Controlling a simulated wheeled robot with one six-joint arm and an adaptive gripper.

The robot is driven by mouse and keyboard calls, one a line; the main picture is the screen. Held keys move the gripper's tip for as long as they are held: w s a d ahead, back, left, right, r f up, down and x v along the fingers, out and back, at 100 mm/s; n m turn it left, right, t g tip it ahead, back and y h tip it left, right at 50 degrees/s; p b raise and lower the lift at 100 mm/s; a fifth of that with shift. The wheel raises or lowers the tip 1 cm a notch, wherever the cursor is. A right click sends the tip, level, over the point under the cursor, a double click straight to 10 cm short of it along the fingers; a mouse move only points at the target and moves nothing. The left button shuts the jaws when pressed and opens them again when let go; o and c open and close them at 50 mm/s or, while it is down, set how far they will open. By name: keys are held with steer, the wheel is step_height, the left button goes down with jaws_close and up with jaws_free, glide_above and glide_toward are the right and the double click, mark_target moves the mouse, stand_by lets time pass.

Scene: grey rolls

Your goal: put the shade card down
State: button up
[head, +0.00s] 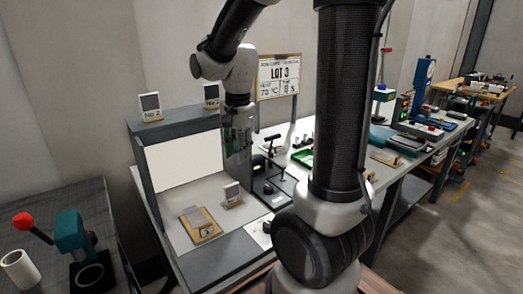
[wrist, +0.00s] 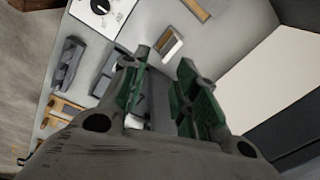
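My gripper (head: 238,148) hangs pointing down inside the front of the light booth, above its floor. In the wrist view, its green-padded fingers (wrist: 165,62) stand apart with a flat grey piece filling the gap between them. This looks like the shade card (wrist: 158,105), gripped and mostly hidden by the fingers; in the head view I cannot make it out. Below it, a small grey card in a wooden stand (head: 231,194) stands on the booth floor; this stand also shows in the wrist view (wrist: 169,45). A wooden board with a grey pad (head: 201,224) lies to its left.
The booth (head: 134,160) has dark walls and a bright back panel. Two framed grey cards marked No 2, the left one (head: 150,106) and the right one (head: 211,95), stand on its top. A device with levers (head: 272,182) is to the right of the booth.

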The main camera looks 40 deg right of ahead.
steer(key=s+r+n+t, duration=0.1)
steer(key=s+r+n, duration=0.3)
steer(key=s+n, duration=0.3)
steer(key=s+d+r+n+t, duration=0.1)
steer(key=s+r+n+t, duration=0.1)
steer(key=s+r+n, duration=0.2)
steer(key=s+n, duration=0.2)
steer(key=s, duration=0.2)
steer(key=shift+s+n, duration=0.35)
steer(key=shift+n, duration=0.05)
